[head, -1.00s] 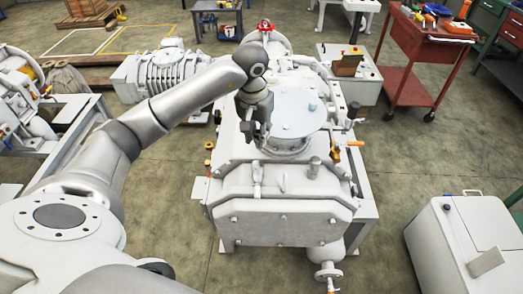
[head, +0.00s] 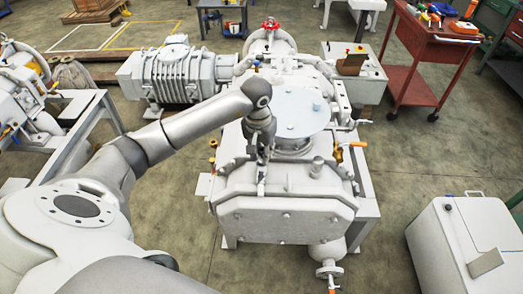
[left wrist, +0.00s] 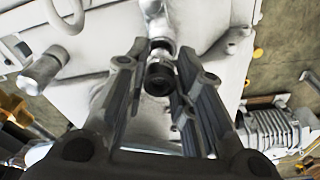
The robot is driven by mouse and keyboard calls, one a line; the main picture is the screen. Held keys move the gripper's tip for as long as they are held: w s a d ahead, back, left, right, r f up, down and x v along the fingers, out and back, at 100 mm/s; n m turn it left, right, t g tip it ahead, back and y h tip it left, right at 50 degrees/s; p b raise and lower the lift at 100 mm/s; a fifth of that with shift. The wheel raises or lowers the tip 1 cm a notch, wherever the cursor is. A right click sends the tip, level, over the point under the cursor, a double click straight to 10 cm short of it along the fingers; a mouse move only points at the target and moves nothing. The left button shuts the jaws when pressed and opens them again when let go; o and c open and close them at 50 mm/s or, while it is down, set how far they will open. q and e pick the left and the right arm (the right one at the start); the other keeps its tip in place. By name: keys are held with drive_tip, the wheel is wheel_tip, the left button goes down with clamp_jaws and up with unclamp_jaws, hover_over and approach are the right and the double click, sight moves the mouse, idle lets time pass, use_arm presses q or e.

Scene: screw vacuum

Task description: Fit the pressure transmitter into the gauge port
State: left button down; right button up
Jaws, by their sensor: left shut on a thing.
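My left gripper (head: 263,160) is over the front of the big white pump (head: 285,215), pointing down beside its round top cover. In the left wrist view its two fingers (left wrist: 158,58) are shut on the pressure transmitter (left wrist: 158,78), a small dark cylinder with its black end toward the camera. Just past it in that view is a silver fitting (left wrist: 154,12), which looks like the gauge port; in the head view a small upright fitting (head: 262,183) shows just below the gripper. I cannot tell whether transmitter and port touch. My right gripper is not in view.
The round top cover (head: 300,110) is close to the right of my left wrist. An orange-handled valve (head: 352,145) is on the pump's right side. A red tool cart (head: 435,50) stands at the back right, and a white cabinet (head: 465,245) at the front right.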

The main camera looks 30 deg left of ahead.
use_arm(q)
drive_tip(key=c, duration=1.2)
unclamp_jaws()
drive_tip(key=shift+c, duration=0.2)
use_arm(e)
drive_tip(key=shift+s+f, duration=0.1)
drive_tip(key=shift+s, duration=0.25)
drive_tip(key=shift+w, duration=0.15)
use_arm(q)
drive_tip(key=shift+r+p, duration=0.45)
drive_tip(key=shift+p, duration=0.15)
wheel_tip(320, 180, up, 12)
drive_tip(key=s+b, duration=0.1)
drive_tip(key=b, duration=0.3)
drive_tip(key=shift+s+f, duration=0.2)
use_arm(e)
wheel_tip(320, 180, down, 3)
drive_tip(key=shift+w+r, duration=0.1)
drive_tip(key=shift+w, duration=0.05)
use_arm(q)
drive_tip(key=shift+d, duration=0.1)
